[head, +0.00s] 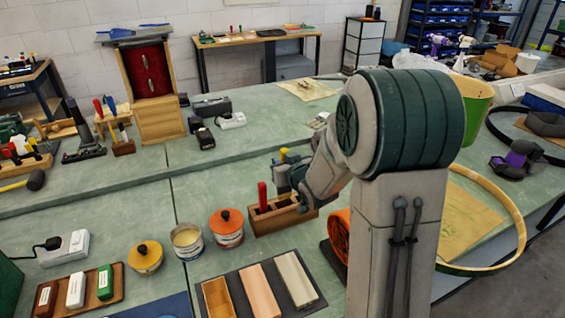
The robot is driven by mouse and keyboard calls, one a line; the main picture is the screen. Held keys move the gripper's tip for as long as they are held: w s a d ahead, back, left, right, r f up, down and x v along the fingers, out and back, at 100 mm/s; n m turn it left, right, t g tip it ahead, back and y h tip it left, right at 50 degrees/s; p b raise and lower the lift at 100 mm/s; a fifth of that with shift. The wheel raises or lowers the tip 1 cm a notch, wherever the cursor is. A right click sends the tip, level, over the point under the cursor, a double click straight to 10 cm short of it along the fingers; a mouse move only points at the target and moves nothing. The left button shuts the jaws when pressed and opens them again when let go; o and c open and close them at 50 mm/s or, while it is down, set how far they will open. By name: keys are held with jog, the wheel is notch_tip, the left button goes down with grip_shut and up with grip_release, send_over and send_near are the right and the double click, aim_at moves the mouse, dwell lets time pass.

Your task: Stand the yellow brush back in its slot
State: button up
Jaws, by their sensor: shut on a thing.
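The wooden slotted holder (268,222) stands on the green bench, left of my arm. A red-handled brush (262,195) stands upright in its left slot. A middle slot looks dark and empty. My gripper (293,178) is over the right part of the holder, shut on the yellow brush (283,154). Only the brush's yellow upper end shows, roughly upright, with something blue-grey close to it.
An orange-lidded can (227,228), an open can (187,241) and a yellow-lidded tin (145,257) stand left of the holder. A dark tray (236,285) with several blocks lies in front. A large wooden hoop (522,228) lies at right. Bench behind the holder is mostly clear.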

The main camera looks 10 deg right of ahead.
aim_at(285, 189)
jog(key=shift+f, duration=0.1)
jog(key=shift+f+b, duration=4.45)
jog(key=shift+b, duration=0.5)
jog(key=o, duration=0.8)
